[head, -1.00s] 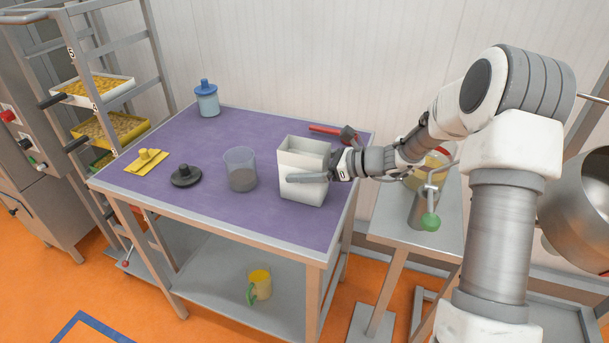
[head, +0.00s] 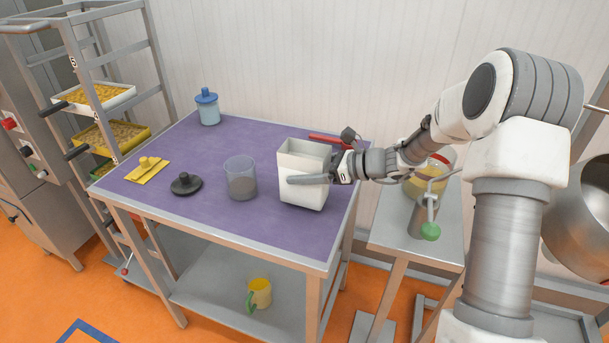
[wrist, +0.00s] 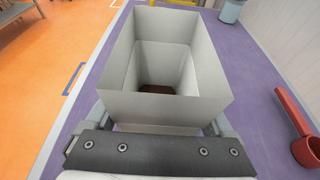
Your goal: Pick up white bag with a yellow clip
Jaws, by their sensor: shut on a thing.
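A tall white open-topped bag (head: 302,195), box-like in shape, stands upright near the right end of the purple tabletop. My gripper (head: 307,179) reaches it from the right, with one finger across its front face and the other hidden behind it. In the wrist view the bag (wrist: 150,107) sits between the two fingers, which are shut on its sides. Something brown lies at its bottom. I see no yellow clip on the bag. A yellow folded item (head: 148,170) lies at the table's left end. I cannot tell whether the bag touches the table.
A clear beaker (head: 241,180) stands just left of the bag, then a black lid (head: 186,184). A blue-lidded jar (head: 208,107) is at the back. A red-handled scoop (head: 325,139) lies behind the bag; it also shows in the wrist view (wrist: 300,125). A yellow mug (head: 260,292) is on the lower shelf.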

